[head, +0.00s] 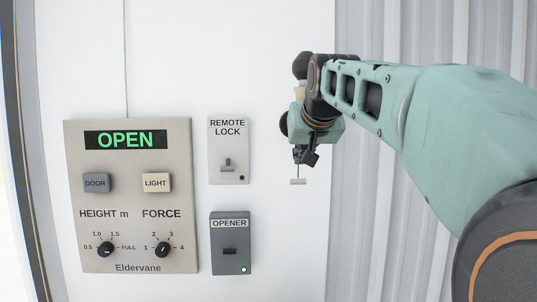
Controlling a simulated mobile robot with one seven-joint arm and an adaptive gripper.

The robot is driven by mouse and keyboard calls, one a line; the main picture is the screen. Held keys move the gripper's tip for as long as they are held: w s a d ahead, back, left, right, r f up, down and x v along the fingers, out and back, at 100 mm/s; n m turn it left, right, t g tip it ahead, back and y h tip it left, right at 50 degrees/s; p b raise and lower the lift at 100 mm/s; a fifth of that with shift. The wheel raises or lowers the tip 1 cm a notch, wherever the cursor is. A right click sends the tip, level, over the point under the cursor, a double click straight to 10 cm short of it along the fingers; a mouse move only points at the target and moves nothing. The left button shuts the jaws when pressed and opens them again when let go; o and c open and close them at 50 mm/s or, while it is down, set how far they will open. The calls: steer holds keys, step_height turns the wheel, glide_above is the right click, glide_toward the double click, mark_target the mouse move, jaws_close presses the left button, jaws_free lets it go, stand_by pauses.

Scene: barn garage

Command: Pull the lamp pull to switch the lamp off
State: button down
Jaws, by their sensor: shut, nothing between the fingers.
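A small pale bar (298,182), which looks like the lamp pull, hangs level on a thin stem or cord in the head view, in front of the white wall. Its upper end is hidden behind my gripper. My gripper (306,160) is dark and points down just above the bar. Its fingers are shut with nothing between them; whether they touch the cord I cannot tell. The lamp itself cannot be made out; a small cream patch (299,92) shows behind my wrist.
Left of my gripper, a beige control panel (130,262) reads OPEN, with DOOR and LIGHT buttons and two knobs. Beside it are a REMOTE LOCK switch plate (228,145) and a grey OPENER box (231,265) with a green light. Corrugated wall (370,230) is at right.

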mark_target(298, 182)
steer(key=f+b, duration=0.1)
steer(key=f, duration=0.1)
steer(key=f+b, duration=0.1)
steer(key=shift+w+f+b, duration=0.2)
steer(key=shift+f+b, duration=0.1)
steer(key=shift+f, duration=0.05)
